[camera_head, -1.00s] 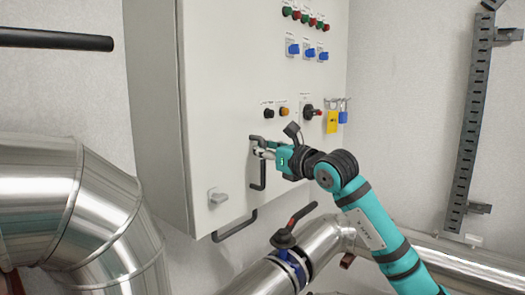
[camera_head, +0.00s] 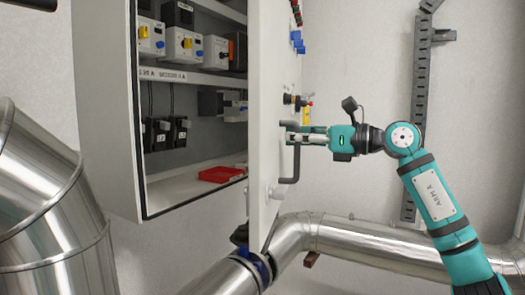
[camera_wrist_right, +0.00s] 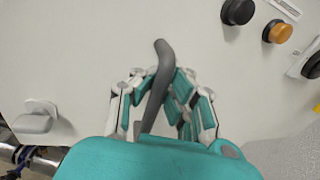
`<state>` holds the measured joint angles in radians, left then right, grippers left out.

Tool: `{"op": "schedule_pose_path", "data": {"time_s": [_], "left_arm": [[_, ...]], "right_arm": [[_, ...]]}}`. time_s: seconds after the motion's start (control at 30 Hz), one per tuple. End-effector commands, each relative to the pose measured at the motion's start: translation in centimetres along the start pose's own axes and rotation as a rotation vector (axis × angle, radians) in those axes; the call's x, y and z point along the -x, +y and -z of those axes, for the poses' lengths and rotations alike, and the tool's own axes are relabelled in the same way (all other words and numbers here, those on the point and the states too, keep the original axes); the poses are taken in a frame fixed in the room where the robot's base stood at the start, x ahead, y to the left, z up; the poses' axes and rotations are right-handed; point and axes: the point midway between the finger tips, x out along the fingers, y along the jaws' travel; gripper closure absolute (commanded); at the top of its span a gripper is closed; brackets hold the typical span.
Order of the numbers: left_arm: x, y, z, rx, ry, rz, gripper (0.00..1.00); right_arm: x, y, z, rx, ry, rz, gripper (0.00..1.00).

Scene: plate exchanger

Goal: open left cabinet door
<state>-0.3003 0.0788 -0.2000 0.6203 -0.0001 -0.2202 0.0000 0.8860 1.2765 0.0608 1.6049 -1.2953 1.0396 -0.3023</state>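The white cabinet door (camera_head: 265,100) stands open in the head view, seen nearly edge-on, swung out from the grey cabinet body (camera_head: 105,120). My right gripper (camera_head: 290,134) is at the dark door handle (camera_head: 289,172) on its outer face. In the right wrist view, the fingers (camera_wrist_right: 162,95) lie on both sides of the handle (camera_wrist_right: 162,62) and close around it. A grey latch knob (camera_head: 276,192) sits low on the door; it also shows in the right wrist view (camera_wrist_right: 35,120). My left gripper is not in view.
Inside the cabinet are breakers (camera_head: 184,44) and a red tray (camera_head: 222,174) on the floor. Shiny pipes run at the left (camera_head: 40,200) and below the door (camera_head: 370,238). A perforated rail (camera_head: 418,100) is on the right wall.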

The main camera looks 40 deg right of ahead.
Motion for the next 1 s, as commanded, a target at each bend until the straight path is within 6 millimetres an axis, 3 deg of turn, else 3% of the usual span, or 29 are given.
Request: {"op": "schedule_pose_path", "data": {"time_s": [0.1, 0.33, 0.73, 1.0], "left_arm": [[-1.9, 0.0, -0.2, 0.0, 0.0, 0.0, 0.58], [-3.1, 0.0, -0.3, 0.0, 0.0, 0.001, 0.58], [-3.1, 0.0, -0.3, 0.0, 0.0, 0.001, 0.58], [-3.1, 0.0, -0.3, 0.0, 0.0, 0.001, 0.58]], "right_arm": [[3.6, -1.4, 0.5, 0.0, -0.005, -0.027, 1.0], [8.1, -2.9, 0.1, 0.004, -0.011, -0.041, 1.0], [8.8, -3.0, -0.2, 0.007, -0.012, -0.047, 1.0], [8.8, -3.0, -0.2, 0.007, -0.013, -0.045, 0.66]]}}
